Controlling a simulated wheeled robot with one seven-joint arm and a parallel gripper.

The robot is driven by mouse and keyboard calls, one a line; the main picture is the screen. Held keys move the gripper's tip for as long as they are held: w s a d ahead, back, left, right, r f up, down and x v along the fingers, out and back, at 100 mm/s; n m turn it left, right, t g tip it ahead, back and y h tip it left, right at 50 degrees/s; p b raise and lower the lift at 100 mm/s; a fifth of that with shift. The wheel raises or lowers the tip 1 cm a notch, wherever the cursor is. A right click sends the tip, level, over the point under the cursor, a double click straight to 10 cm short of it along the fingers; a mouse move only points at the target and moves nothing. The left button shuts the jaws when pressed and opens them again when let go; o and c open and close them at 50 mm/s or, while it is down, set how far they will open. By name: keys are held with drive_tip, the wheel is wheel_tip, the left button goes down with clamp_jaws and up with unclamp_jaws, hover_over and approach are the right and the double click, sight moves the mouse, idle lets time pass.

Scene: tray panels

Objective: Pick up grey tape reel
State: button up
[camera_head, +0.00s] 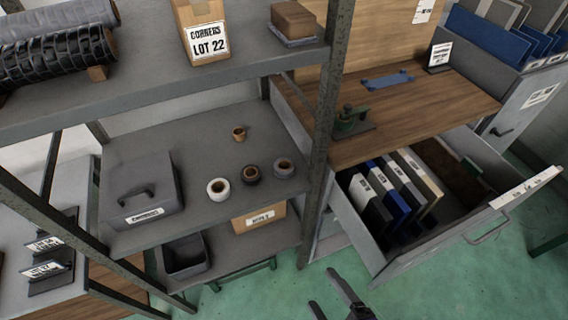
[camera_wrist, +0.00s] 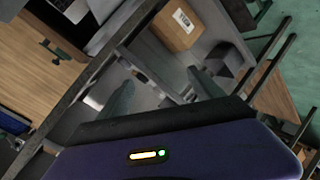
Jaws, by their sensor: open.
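The grey tape reel (camera_head: 284,168) lies on the middle shelf (camera_head: 190,145) in the head view, at the right end of a row of reels near the shelf's front right. A black reel (camera_head: 251,174) and a white reel (camera_head: 218,188) lie to its left, and a small brown reel (camera_head: 239,134) lies behind them. My gripper (camera_head: 332,304) is low at the bottom edge of the head view, in front of the shelving and apart from the reels. Its two fingers are spread and empty, and they also show in the wrist view (camera_wrist: 158,90).
A grey case (camera_head: 142,188) stands on the shelf's left. The steel upright (camera_head: 325,120) rises just right of the reels, and the upper shelf (camera_head: 170,85) overhangs behind. An open drawer (camera_head: 440,235) with binders juts out at right. Green floor lies in front.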

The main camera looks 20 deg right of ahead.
drive_tip(key=w+a+f+n+p, duration=0.1)
drive_tip(key=w+f+n, duration=0.1)
drive_tip(key=w+n, duration=0.4)
drive_tip(key=n+h+p, duration=0.3)
drive_tip(key=n+h, duration=0.2)
drive_tip(key=n, duration=0.8)
approach(284, 168)
drive_tip(key=shift+w+a+r+g, duration=0.15)
drive_tip(key=shift+r+g, duration=0.05)
drive_tip(key=shift+r, duration=0.35)
drive_tip(key=shift+w+a+r+g, duration=0.15)
drive_tip(key=shift+r+g, duration=0.05)
drive_tip(key=shift+r, duration=0.35)
drive_tip(key=shift+w+d+n+h, duration=0.15)
drive_tip(key=shift+w+n+h, duration=0.15)
drive_tip(key=shift+w+h, duration=0.1)
drive_tip(key=x, duration=0.7)
drive_tip(key=shift+d+f, duration=0.1)
drive_tip(key=shift+f, duration=0.2)
drive_tip(key=shift+c, duration=0.3)
drive_tip(key=c, duration=1.4)
